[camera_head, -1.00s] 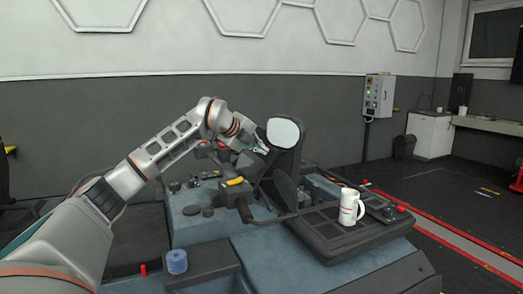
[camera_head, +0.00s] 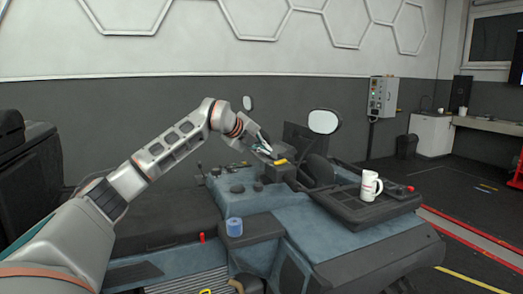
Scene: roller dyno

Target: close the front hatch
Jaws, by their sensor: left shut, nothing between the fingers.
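My left gripper (camera_head: 265,144) is shut and empty. It is beside the vehicle's dark control console (camera_head: 278,168), near a yellow piece on it; I cannot tell whether they touch. The blue-grey vehicle (camera_head: 300,225) fills the lower middle and right. A dark ribbed panel (camera_head: 352,208) lies nearly flat on its right end, with a white mug (camera_head: 370,186) upright on it. I cannot tell for sure which part is the front hatch. My right gripper is not in view.
A dark seat (camera_head: 30,170) is at the left. Open floor (camera_head: 455,185) lies to the right.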

